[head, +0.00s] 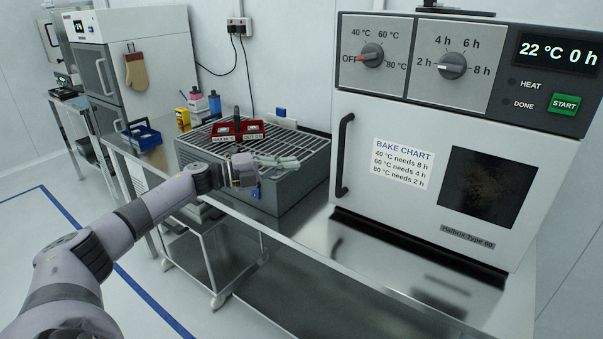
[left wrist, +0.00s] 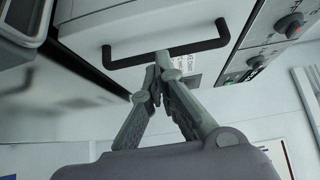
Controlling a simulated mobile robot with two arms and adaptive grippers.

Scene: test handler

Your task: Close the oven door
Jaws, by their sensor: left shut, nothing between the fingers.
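The white oven (head: 440,140) stands on the steel bench at the right. Its door (head: 400,205) has a dark window and a black bar handle (head: 345,155) on its left side. The door looks about flush with the body below the control panel; I cannot tell whether a small gap is left. My left gripper (head: 285,162) is shut and empty, left of the handle and apart from it in the head view. In the left wrist view, the fingertips (left wrist: 163,62) overlap the handle (left wrist: 165,50); contact cannot be told. My right gripper is not in view.
Bottles and a blue holder are farther left. The steel bench top (head: 400,270) before the oven is clear.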

